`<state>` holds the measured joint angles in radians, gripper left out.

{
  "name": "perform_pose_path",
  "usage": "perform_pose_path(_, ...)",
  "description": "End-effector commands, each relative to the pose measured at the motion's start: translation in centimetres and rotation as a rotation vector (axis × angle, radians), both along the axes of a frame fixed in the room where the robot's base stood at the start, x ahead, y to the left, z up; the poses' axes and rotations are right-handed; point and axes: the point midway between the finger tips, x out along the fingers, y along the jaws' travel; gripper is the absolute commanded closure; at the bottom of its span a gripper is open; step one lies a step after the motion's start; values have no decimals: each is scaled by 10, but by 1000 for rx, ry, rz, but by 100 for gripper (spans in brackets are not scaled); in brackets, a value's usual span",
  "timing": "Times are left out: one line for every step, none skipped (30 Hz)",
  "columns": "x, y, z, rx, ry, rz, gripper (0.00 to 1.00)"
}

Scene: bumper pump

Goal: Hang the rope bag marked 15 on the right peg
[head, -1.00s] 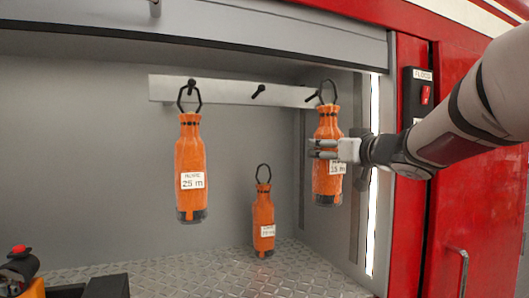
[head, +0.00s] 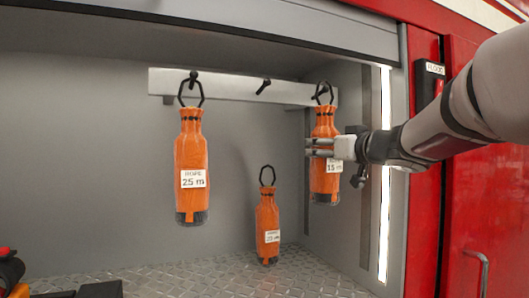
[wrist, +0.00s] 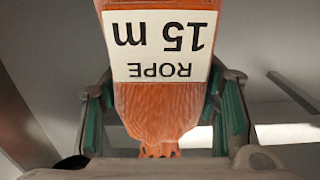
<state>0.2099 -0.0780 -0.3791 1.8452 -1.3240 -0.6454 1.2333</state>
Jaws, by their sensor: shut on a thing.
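The orange rope bag marked 15 m (head: 324,182) hangs upright in my gripper (head: 322,147), which is shut around its upper body. The wrist view shows its "ROPE 15 m" label (wrist: 163,45) upside down, with the bag between the green finger pads. The bag's black loop (head: 317,97) is at the right peg (head: 325,86) on the rail. The peg appears to overlap the top of the loop; I cannot tell whether the loop bears on it.
A 25 m bag (head: 191,160) hangs on the left peg (head: 193,76). The middle peg (head: 264,85) is empty. Another orange bag (head: 267,215) stands on the tread-plate floor (head: 215,275) below. The locker's lit right edge (head: 384,180) is close to my wrist.

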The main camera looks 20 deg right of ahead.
Motion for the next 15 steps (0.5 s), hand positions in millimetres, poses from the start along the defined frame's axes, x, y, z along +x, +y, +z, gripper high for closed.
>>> perform_pose_path(3,0,1,-1,-5,1,100)
perform_pose_path(5,0,1,-1,-5,1,100)
perform_pose_path(7,1,1,-2,-5,1,100)
perform_pose_path(8,1,1,-2,-6,1,100)
perform_pose_path(10,1,1,-1,-6,1,100)
perform_pose_path(12,1,1,-1,-5,1,100)
perform_pose_path(13,1,1,-1,-5,2,100)
perform_pose_path(15,1,0,-2,-5,2,100)
perform_pose_path(16,1,0,-2,-4,2,100)
perform_pose_path(18,1,0,-2,-5,2,100)
perform_pose_path(19,1,0,-2,-5,1,100)
perform_pose_path(21,1,0,-1,-5,1,100)
perform_pose_path(23,1,0,-1,-5,1,100)
perform_pose_path(23,1,-1,0,-4,1,100)
perform_pose_path(24,1,-2,0,-3,1,100)
